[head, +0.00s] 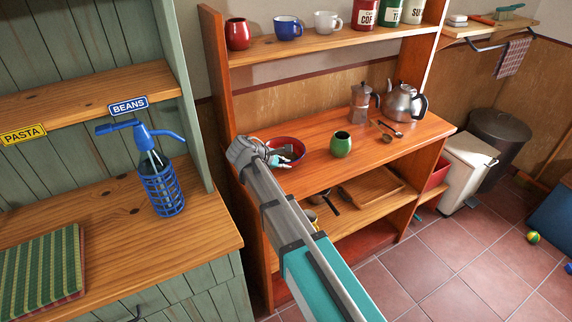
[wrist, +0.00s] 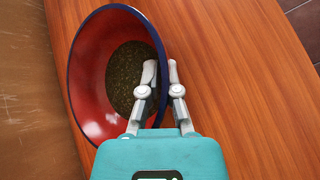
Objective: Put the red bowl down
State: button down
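The red bowl (wrist: 88,90) has a dark blue rim and a dark speckled greenish area in its bottom. In the wrist view one finger of my gripper (wrist: 162,75) is inside the bowl and the other outside, close together with the rim between them. The gripper looks shut on the bowl's right side. In the head view the bowl (head: 290,143) is at the left end of the shelf unit's wooden counter (head: 310,178), partly hidden by my gripper (head: 280,159). I cannot tell whether its base touches the counter.
A green cup (head: 341,145) stands right of the bowl. A moka pot (head: 362,104), a kettle (head: 403,104) and small metal utensils are farther right. The shelf unit's orange side post (head: 215,70) is close on the left. Bare counter lies between bowl and cup.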

jog(key=shift+f, duration=0.15)
jog(key=c, duration=0.8)
grip_release()
jog(key=shift+s+a+r+p, duration=0.35)
jog(key=shift+a+r+p, duration=0.1)
jog(key=shift+r+p, duration=0.25)
jog(key=p+v, duration=0.6)
jog(key=v, duration=0.4)
jog(key=shift+a, duration=0.2)
jog(key=shift+s, duration=0.15)
jog(key=shift+d, duration=0.1)
